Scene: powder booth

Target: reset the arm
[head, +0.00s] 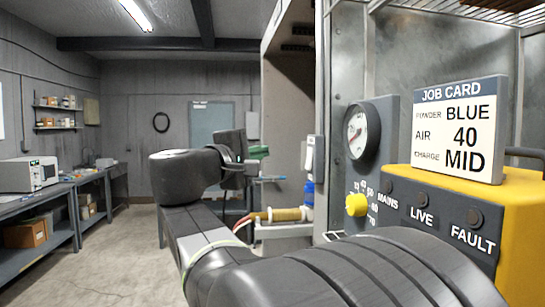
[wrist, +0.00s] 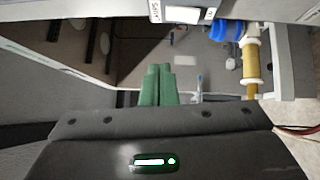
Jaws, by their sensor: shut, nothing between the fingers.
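My arm reaches from the bottom right of the head view up to the left and then bends towards the booth. My gripper (head: 260,152) is at its far end, in front of the booth opening, with only its green fingers partly showing past the dark wrist. In the wrist view my gripper (wrist: 158,70) has its two green fingers side by side, shut and with nothing held. The fingers appear apart from everything around them.
A yellow control box (head: 525,215) carries a job card (head: 459,130); a pressure gauge (head: 357,131) and yellow knob (head: 356,204) are beside it. A workbench (head: 50,205) lines the left; the floor between is clear.

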